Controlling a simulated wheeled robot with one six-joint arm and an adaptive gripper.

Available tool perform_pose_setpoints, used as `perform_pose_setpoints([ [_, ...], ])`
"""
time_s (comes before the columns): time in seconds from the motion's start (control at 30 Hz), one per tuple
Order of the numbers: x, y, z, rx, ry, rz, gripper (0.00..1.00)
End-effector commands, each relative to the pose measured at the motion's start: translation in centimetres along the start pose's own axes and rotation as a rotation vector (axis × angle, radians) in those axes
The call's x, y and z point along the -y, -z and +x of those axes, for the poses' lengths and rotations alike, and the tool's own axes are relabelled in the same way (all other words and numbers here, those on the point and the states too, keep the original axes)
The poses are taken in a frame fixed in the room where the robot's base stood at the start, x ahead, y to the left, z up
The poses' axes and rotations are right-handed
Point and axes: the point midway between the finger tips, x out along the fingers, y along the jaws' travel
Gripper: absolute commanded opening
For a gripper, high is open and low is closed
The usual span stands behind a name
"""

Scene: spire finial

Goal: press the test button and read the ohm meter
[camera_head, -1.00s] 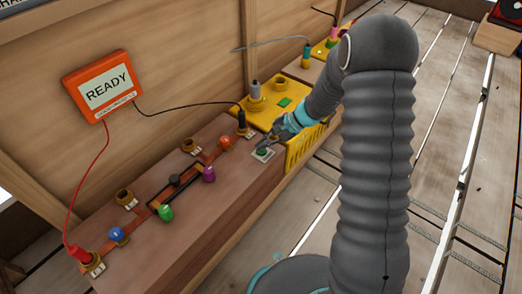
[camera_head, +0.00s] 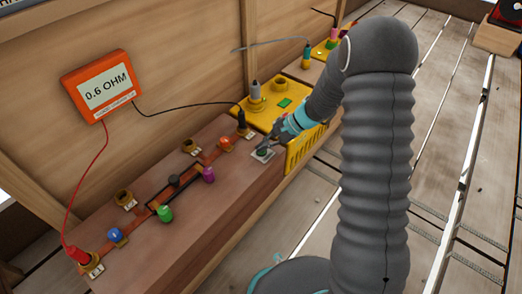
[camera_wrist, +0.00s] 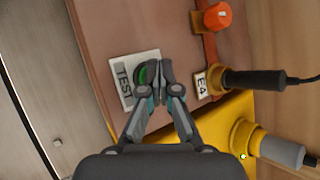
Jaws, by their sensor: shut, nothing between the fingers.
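The orange ohm meter (camera_head: 103,86) hangs on the wooden wall, and its screen reads "0.6 OHM". The green test button (camera_head: 263,152) sits on a pale plate at the right end of the wooden bench. In the wrist view the plate (camera_wrist: 124,82) is marked "TEST" and the green button (camera_wrist: 142,75) is partly hidden by my fingers. My gripper (camera_wrist: 153,70) is shut and empty, with its fingertips at the button. It also shows in the head view (camera_head: 270,145). I cannot tell how far the button is pushed in.
A red lead plug (camera_head: 78,254) and a black lead plug (camera_wrist: 255,80), by the "E4" label, join the meter to the bench. Coloured knobs, including an orange one (camera_wrist: 217,17), stand along the bench. A yellow box (camera_head: 305,145) adjoins its right end.

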Motion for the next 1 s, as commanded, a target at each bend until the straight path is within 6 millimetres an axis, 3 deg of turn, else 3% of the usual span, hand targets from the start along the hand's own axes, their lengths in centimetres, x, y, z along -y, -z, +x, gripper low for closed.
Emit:
perform_pose_setpoints([
  [1.0, 0.8, -0.8, -1.1, 0.000, 0.000, 0.000, 0.00],
])
